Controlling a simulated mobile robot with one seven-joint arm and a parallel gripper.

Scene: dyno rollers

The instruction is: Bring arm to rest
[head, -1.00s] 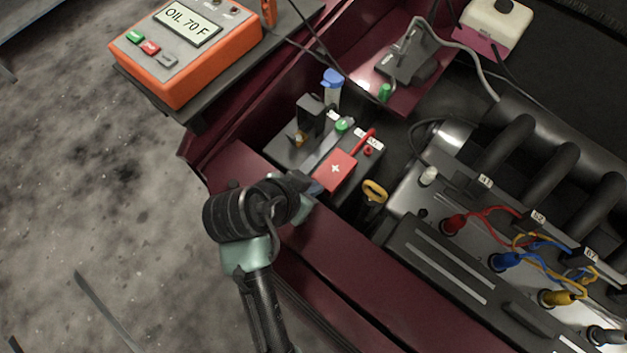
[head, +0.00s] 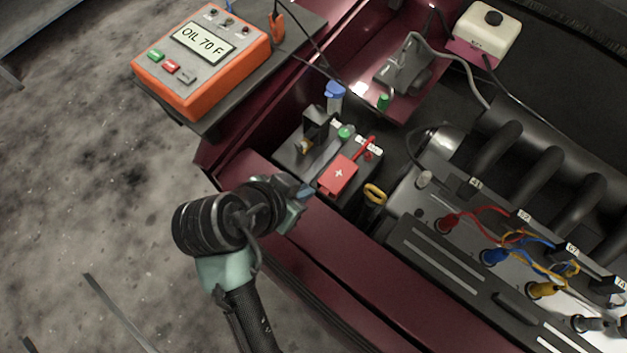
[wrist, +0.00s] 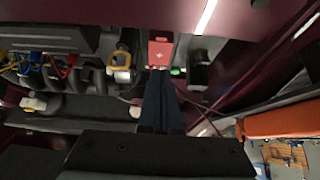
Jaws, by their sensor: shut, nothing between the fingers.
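My gripper (head: 303,193) is at the end of my arm, over the dark red fender edge at the near side of the engine bay. Its fingers are together and hold nothing. In the wrist view my gripper's dark fingers (wrist: 160,80) lie side by side, pointing toward the battery. The battery (head: 292,152) stands in the bay just beyond the gripper, with a red cover (head: 338,174) marked with a plus sign. The red cover also shows in the wrist view (wrist: 160,52). The gripper looks close to the cover but apart from it.
An orange tester (head: 203,62) reading "OIL 70 F" sits on a dark shelf at upper left. A yellow dipstick handle (head: 375,194) and the engine (head: 450,262) with coloured leads are right of the battery. Open grey floor lies to the left.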

